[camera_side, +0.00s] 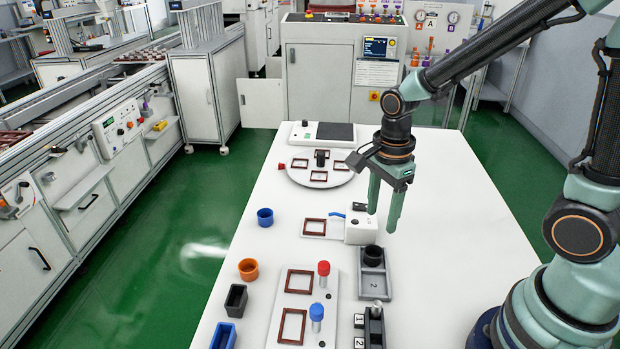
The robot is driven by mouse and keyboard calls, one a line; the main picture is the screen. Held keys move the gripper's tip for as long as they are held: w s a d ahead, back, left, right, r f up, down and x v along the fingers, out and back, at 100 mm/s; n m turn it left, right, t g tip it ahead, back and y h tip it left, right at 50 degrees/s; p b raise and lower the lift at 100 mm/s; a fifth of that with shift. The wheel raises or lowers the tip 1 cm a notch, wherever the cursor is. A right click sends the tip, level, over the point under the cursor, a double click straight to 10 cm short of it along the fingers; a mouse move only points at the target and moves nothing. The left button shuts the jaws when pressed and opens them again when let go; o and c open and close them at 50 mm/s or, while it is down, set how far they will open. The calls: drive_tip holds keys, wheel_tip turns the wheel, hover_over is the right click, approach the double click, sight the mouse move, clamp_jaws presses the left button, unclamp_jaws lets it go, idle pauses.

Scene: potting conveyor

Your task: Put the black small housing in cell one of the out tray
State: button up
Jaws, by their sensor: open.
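A black round cup (373,254), which I take as the black small housing, sits upright in the far cell of a grey tray (375,296). The near cell of this tray bears a "2" and looks empty; any mark in the far cell is hidden by the cup. I take this as the out tray. My gripper (382,219) points down with its green fingers apart and nothing between them. It is above and a little beyond the cup, near a white block, and clear of the cup. A black rectangular box (236,299) stands at the table's left edge.
A blue cup (265,217), orange cup (248,269) and blue box (223,336) line the left edge. A white plate (326,293) carries brown frames and red and blue knobs. A white block (361,228) and round turntable (320,170) stand beyond. The table's right side is clear.

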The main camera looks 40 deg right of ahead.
wheel_tip(320, 180, up, 14)
drive_tip(key=s+n+t, duration=0.1)
drive_tip(key=n+t, duration=0.1)
drive_tip(key=n, duration=0.8)
drive_tip(key=s+d+n+t, duration=0.1)
drive_tip(key=s+n+t, duration=0.1)
drive_tip(key=n, duration=0.8)
drive_tip(key=shift+d+t, duration=0.15)
drive_tip(key=shift+t, duration=0.65)
